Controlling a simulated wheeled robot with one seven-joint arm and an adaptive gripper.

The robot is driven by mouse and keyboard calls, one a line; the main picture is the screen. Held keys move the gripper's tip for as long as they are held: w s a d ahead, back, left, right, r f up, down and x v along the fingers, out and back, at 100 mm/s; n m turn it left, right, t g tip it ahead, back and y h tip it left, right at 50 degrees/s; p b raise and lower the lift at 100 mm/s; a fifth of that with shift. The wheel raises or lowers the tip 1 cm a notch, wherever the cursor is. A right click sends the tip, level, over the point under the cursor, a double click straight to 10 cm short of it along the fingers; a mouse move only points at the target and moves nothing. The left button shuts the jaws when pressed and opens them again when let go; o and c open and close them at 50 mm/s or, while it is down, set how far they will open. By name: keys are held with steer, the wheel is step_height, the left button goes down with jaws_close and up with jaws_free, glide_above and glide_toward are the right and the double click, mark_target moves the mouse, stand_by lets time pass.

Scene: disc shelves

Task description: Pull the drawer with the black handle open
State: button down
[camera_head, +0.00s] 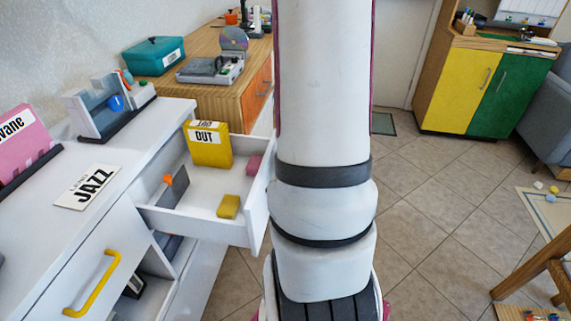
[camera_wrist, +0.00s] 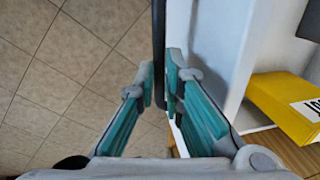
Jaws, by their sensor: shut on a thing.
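The white drawer (camera_head: 195,225) is pulled well out of the white cabinet in the head view, its inside showing. My arm hides its outer front and the handle there. In the wrist view the black handle (camera_wrist: 159,40) runs upright along the drawer's white front (camera_wrist: 217,60). My gripper (camera_wrist: 160,90), with teal pads, is shut on the handle, one finger on each side. My gripper is hidden in the head view.
In the drawer are a yellow box (camera_head: 208,147), a yellow block (camera_head: 228,207), a pink block (camera_head: 254,164) and a dark divider with an orange piece. A yellow handle (camera_head: 95,285) marks another cabinet front. Tiled floor (camera_head: 450,220) lies open to the right.

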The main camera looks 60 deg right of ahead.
steer(key=c, duration=1.7)
jaws_free()
steer(key=r, duration=0.4)
steer(key=s+r, duration=0.1)
steer(key=r, duration=0.2)
steer(key=s+r, duration=0.1)
steer(key=r, duration=0.3)
steer(key=shift+d+r, duration=0.35)
steer(key=shift+d, duration=0.05)
